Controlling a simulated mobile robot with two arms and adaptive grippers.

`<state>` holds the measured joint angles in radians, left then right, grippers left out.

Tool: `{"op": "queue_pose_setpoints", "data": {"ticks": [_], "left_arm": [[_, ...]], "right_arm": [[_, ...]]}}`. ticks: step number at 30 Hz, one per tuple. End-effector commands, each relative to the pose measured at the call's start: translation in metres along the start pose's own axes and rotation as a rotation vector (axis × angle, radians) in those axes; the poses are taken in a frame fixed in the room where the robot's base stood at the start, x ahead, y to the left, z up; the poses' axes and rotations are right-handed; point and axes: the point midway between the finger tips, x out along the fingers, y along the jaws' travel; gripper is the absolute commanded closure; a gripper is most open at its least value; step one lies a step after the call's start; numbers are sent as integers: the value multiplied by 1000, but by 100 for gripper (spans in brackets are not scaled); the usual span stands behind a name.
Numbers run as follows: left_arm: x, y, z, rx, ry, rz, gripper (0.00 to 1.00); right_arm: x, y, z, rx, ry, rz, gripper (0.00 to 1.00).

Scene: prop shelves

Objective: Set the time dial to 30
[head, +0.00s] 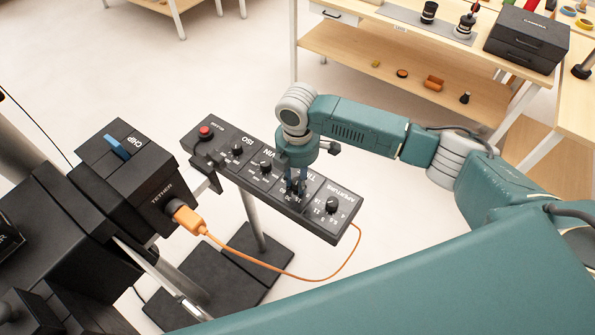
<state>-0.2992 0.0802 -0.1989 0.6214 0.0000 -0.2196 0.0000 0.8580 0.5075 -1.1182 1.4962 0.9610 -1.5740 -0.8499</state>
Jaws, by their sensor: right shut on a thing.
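A black control panel (222,162) runs diagonally across the middle of the head view, with a row of black dials on its face. The time dial is the one under my right gripper (295,188), beside a label of which only the start shows. My right gripper points down and its fingers are shut on the time dial. The fingers hide the dial and most of its scale, so its setting cannot be read. The aperture dial (332,204) is just to the right of the fingers. My left gripper is not in view.
A red button (205,132) and two more dials sit left of the gripper on the panel. An orange cable (290,275) loops from the black tether unit (150,185) to the panel's right end. Wooden shelves (400,75) stand at the back right. Pale floor lies between.

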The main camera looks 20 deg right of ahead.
Motion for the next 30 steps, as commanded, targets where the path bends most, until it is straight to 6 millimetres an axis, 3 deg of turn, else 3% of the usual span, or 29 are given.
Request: {"op": "queue_pose_setpoints", "data": {"ticks": [1,10,29,30], "left_arm": [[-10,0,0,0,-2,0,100],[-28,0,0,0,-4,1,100],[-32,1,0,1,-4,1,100],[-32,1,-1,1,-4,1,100]], "right_arm": [[-6,0,0,36,1,0,100],[-4,1,0,193,0,2,100],[-2,2,1,248,-1,6,100],[-2,2,1,248,-1,6,72]]}}
